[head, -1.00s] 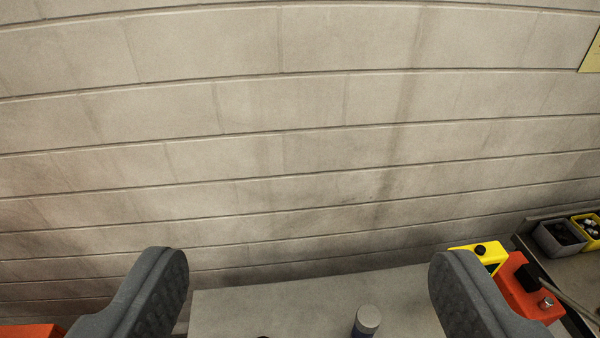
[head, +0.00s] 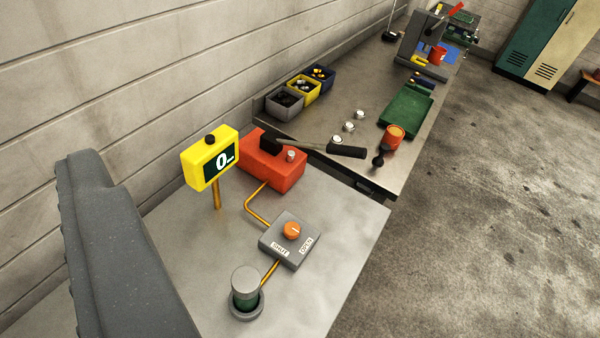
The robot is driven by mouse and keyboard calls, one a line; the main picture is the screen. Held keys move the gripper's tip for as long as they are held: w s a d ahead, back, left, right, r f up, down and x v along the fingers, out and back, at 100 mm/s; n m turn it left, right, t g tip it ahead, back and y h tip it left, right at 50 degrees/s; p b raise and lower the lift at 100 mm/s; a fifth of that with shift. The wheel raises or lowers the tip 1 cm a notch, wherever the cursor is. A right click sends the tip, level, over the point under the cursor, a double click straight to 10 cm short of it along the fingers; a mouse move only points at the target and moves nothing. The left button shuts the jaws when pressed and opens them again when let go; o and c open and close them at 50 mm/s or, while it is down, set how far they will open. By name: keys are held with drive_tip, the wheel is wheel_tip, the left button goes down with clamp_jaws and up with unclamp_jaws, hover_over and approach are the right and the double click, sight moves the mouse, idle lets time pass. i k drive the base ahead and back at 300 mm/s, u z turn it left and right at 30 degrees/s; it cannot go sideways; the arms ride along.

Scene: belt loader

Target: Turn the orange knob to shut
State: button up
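The orange knob (head: 291,231) sits on a grey box (head: 271,238) on the near table. The box carries a SHUT label (head: 280,249) at its lower left and an OPEN label (head: 306,245) at its lower right. A pale mark shows on the knob, but it is too small to tell which label it points at. My gripper (head: 120,230) shows only one dark finger, large at the left. Nothing lies against the finger, and it is apart from the knob. The other finger is out of view.
A yellow display (head: 211,158) reading 0 stands on a post behind the knob. A red box (head: 268,168) with a black-headed hammer (head: 318,149) lies beyond. A capped cylinder (head: 246,283) stands in front. The tabletop right of the knob is clear.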

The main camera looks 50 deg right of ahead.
sight(291, 230)
drive_tip(key=z, duration=0.85)
